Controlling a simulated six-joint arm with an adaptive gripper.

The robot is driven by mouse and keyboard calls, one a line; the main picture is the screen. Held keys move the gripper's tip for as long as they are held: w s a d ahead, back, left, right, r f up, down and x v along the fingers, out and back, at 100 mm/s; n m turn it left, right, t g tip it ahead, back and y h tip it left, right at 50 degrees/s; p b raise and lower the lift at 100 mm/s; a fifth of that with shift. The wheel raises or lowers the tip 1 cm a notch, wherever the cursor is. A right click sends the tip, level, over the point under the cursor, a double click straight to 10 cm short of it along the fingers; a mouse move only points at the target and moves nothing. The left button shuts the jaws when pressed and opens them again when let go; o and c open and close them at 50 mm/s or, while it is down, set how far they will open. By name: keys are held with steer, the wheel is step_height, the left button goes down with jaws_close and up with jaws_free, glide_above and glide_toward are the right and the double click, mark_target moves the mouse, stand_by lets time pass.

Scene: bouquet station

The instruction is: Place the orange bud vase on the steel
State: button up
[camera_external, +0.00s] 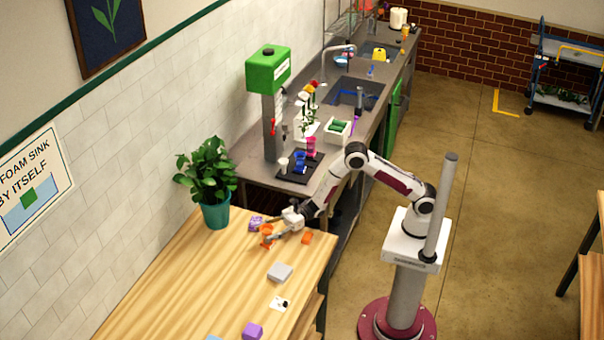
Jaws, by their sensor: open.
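The orange bud vase (266,232) stands on the wooden table near its far end. My gripper (270,229) is low over the table, reaching in from the right, with its fingers open around or just beside the vase. The fingers partly cover the vase, and I cannot tell whether they touch it. The steel counter (257,174) lies beyond the wooden table, with bare metal at its near left end.
A potted plant (215,210) stands left of the vase. A purple item (256,223) and an orange block (307,238) lie close to my gripper. A black mat (285,177) with small cups and a green-topped dispenser (268,68) occupy the near counter.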

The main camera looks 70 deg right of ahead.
stand_by(0.3)
jaws_close()
steer(key=shift+r, duration=0.1)
step_height(320, 180, up, 10)
stand_by(0.9)
stand_by(0.5)
